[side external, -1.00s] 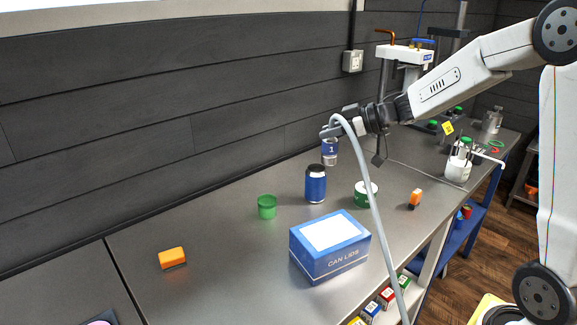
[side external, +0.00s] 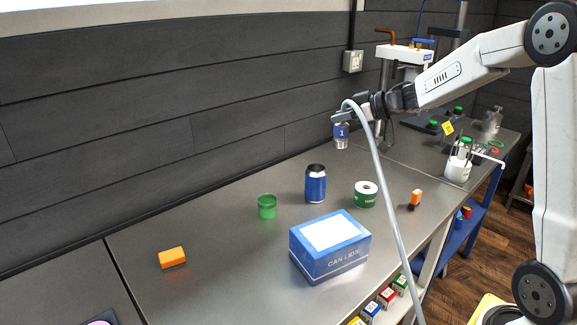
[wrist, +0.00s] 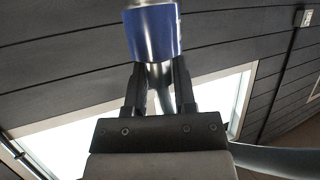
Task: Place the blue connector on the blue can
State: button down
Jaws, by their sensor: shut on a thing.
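The blue connector (side external: 341,131) has a blue body marked 1 and a silver lower end. My gripper (side external: 343,114) is shut on it and holds it in the air, roughly upright. A grey hose (side external: 373,165) curves from the gripper and hangs down past the table's front. The wrist view shows the connector's blue body (wrist: 152,33) beyond the two dark fingers of my gripper (wrist: 157,75). The blue can (side external: 315,187) stands upright on the grey table with a dark top. The connector is above it and to its right in the side view, clear of it.
Bottles (side external: 458,162) stand farther right. A dark wall (side external: 130,140) lies behind.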

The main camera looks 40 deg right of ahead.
jog(key=w+d+f, duration=0.2)
jog(key=w+f, duration=0.5)
jog(key=w, duration=0.2)
jog(key=shift+w+d+f, duration=0.15)
jog(key=shift+w+f, duration=0.1)
jog(key=shift+f, duration=0.1)
jog(key=shift+w+d+f, duration=0.1)
jog(key=shift+w+f, duration=0.05)
jog(key=shift+f, duration=0.8)
jog(key=shift+w+f, duration=0.1)
jog(key=shift+f, duration=0.8)
jog(key=shift+f, duration=0.15)
jog(key=shift+c, duration=2.1)
grip_release()
